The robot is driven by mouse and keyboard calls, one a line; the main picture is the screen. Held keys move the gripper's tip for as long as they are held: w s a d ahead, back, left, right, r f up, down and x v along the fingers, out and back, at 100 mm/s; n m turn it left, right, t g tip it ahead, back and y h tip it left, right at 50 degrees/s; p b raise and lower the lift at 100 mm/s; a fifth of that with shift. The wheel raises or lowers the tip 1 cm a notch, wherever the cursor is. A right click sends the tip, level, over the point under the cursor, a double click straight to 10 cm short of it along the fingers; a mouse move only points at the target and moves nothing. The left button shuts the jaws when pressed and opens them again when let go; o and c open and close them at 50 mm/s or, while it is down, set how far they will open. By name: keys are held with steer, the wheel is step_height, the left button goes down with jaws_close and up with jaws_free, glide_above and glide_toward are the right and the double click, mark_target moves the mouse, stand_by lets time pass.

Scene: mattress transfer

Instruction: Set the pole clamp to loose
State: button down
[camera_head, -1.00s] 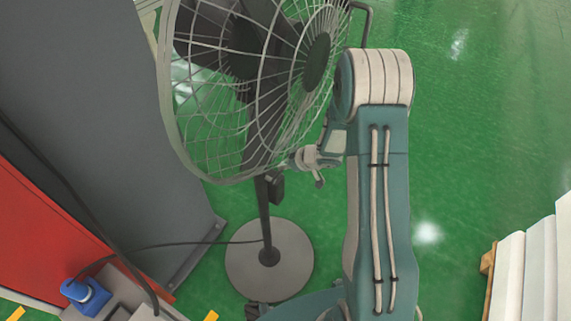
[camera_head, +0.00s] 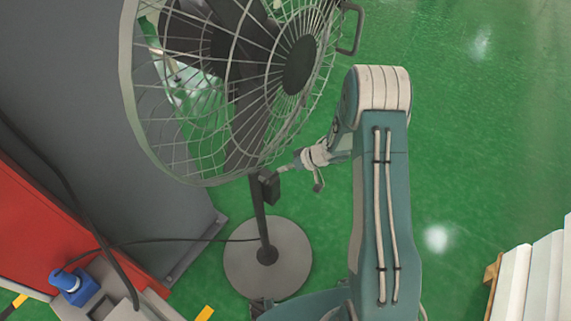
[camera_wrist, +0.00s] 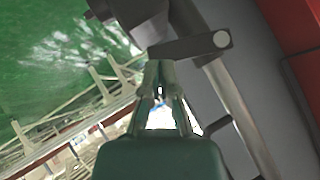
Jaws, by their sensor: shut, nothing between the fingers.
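The pole clamp (camera_head: 269,187) is a small dark block on the fan's thin pole (camera_head: 259,215), below the caged fan head. In the wrist view the clamp's dark lever (camera_wrist: 190,48) sticks out sideways, with a pale round end, across the grey pole (camera_wrist: 240,115). My gripper (camera_head: 284,169) is just right of and above the clamp. In the wrist view my gripper (camera_wrist: 160,72) is shut and empty, its tips right at the lever's near end. I cannot tell whether they touch it.
The fan head (camera_head: 235,85) hangs above and left of my gripper. Its round base (camera_head: 267,262) stands on green floor. A grey cabinet (camera_head: 110,130) and red panel (camera_head: 45,235) are at left, with a cable to the fan. White slabs (camera_head: 530,275) stand at lower right.

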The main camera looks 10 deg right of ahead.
steer(key=shift+s+a+f+m+g+y, duration=0.1)
steer(key=shift+a+f+m+g+y, duration=0.65)
steer(key=shift+a+f+y, duration=0.3)
steer(key=shift+s+f+m+g+y, duration=0.15)
steer(key=shift+f+m+g+y, duration=0.2)
steer(key=shift+f+m+y, duration=0.4)
steer(key=shift+s+f+m+g+y, duration=0.15)
steer(key=shift+f+m+g+y, duration=0.25)
steer(key=shift+y, duration=0.5)
steer(key=shift+d+r, duration=0.2)
steer(key=shift+d, duration=0.1)
steer(key=v, duration=1.1)
steer(key=shift+d, duration=0.4)
